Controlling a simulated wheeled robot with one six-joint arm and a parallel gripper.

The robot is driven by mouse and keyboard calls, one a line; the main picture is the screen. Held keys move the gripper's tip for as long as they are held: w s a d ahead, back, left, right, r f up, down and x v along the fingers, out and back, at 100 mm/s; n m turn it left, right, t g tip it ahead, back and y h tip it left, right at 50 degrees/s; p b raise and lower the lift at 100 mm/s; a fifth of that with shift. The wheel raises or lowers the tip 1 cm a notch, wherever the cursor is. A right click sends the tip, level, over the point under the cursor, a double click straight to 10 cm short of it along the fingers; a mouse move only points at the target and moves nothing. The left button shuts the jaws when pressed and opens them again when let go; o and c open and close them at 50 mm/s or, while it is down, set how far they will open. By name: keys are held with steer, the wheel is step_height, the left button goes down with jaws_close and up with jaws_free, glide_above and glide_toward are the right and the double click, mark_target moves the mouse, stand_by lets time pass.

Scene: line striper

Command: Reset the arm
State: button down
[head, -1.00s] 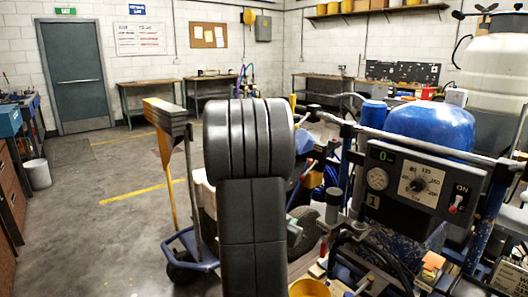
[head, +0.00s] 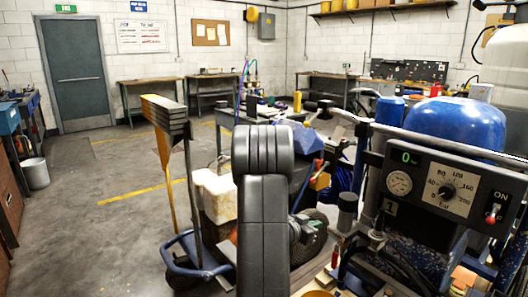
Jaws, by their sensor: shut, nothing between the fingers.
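My arm's dark grey links (head: 265,200) rise upright in the middle of the head view, with a rounded joint at the top. My gripper does not show; the arm's own links may be hiding it. The line striper stands close at the right, with a blue tank (head: 455,125) and a black control panel (head: 445,188). The panel carries a gauge, a dial, a red switch by the word ON, and a green display that reads 0. My arm stands to the left of the panel and apart from it in the picture.
A blue hand cart (head: 190,262) with tall boards (head: 165,112) stands just left of my arm. Workbenches (head: 150,85) line the back wall. A white bin (head: 35,172) is at the left. The grey floor (head: 95,240) at the left is clear.

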step_height(320, 180, down, 7)
steer(key=w+n+g+h+p, duration=0.1)
steer(key=n+p, duration=0.2)
steer(key=p, duration=0.1)
steer(key=shift+w+d+n, duration=0.3)
steer(key=shift+d, duration=0.15)
stand_by(0.8)
stand_by(0.4)
